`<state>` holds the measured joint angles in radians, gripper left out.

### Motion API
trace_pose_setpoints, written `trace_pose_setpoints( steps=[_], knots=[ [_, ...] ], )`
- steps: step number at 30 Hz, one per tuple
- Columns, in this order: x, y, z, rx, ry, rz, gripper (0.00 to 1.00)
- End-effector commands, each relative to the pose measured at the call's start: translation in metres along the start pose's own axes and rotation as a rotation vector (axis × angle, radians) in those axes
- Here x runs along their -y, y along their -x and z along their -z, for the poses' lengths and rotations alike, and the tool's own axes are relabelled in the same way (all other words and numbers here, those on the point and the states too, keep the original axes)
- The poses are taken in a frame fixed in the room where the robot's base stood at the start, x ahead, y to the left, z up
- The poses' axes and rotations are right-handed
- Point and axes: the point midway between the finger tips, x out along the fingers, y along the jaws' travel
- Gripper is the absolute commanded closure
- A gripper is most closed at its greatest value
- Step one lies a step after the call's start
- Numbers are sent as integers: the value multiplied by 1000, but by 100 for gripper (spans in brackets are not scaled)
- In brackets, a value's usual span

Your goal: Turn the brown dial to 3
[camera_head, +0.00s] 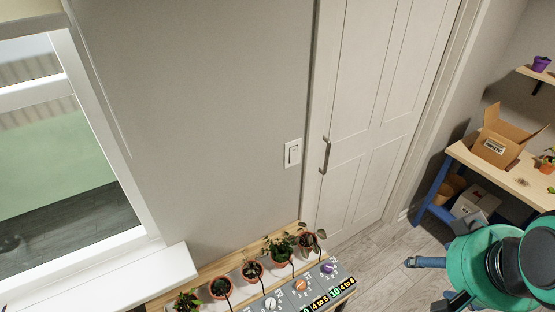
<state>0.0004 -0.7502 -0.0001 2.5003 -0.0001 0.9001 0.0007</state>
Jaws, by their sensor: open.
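A grey control panel (316,287) lies at the bottom centre, tilted in the picture. On it is an orange-brown dial (302,286), which appears to be the brown dial, with small numbers around it. Its setting is too small to read. A purple dial (328,267) sits to its upper right and a whitish dial (271,303) to its lower left.
Several potted plants (252,271) stand in a row behind the panel, with thin dark tubes near the dials. Green and yellow number displays (335,293) run along the panel's front. A closed door (365,120) is behind. A workbench (515,178) with a cardboard box (497,142) stands right.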

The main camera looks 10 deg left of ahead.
Motion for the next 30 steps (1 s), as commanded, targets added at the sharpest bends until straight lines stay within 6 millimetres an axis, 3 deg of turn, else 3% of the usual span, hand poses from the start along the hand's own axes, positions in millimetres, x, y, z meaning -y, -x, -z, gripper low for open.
trace_pose_setpoints(
  steps=[8, 14, 20, 30],
  knots=[
    [4, -3, 3, 6, 19, 6, 52],
    [23, -20, 14, 36, 105, 33, 52],
    [64, -52, 29, 88, 271, 83, 52],
    [160, -119, 33, 178, 604, 176, 52]
  ],
)
